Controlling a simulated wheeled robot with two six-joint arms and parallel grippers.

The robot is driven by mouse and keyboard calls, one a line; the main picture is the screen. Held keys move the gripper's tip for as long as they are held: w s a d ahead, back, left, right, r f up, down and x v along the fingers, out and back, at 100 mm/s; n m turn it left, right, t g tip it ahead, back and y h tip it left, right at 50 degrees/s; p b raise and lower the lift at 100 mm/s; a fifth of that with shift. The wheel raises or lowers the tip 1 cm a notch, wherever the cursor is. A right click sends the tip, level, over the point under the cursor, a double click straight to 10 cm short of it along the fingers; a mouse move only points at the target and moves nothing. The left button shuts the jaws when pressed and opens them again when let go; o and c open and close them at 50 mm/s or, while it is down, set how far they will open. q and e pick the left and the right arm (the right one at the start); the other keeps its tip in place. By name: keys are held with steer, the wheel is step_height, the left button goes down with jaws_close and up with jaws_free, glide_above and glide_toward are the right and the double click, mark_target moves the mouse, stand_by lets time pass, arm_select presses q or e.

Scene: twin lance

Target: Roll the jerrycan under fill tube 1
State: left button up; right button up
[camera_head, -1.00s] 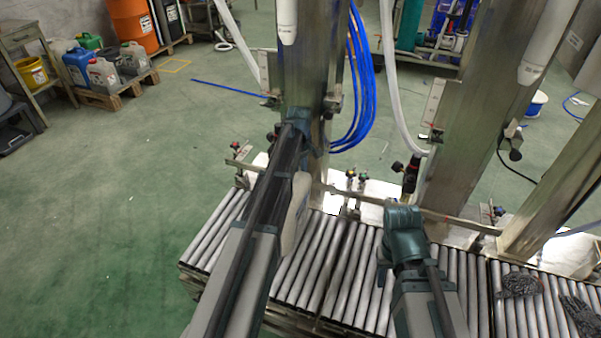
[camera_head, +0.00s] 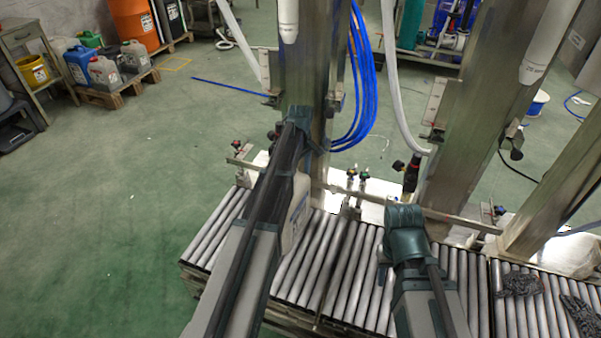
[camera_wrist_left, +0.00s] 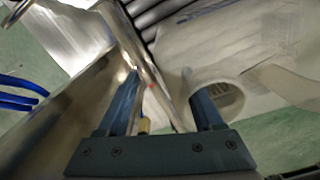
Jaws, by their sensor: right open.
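The pale beige jerrycan (camera_head: 299,208) stands on the roller conveyor (camera_head: 335,265), mostly hidden behind my left arm. In the left wrist view its body and handle opening (camera_wrist_left: 222,97) lie at the right, beside one finger. My left gripper (camera_head: 302,120) is beyond the jerrycan, close to a steel post. Its fingers (camera_wrist_left: 163,90) are apart, with the guide rail seen between them; touch with the jerrycan is unclear. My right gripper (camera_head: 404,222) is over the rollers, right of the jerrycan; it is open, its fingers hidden. White fill tubes hang at the left (camera_head: 288,20) and right (camera_head: 545,42); their numbers are unreadable.
A guide rail (camera_head: 455,220) runs along the conveyor's far side. Steel posts (camera_head: 465,130) rise behind it, with blue hoses (camera_head: 360,90) by the left one. Dark gloves (camera_head: 520,284) lie on the rollers at the right. The rollers between my arms are clear.

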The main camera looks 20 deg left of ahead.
step_height(320, 180, up, 14)
steer(key=p, duration=1.3)
steer(key=shift+f, duration=0.15)
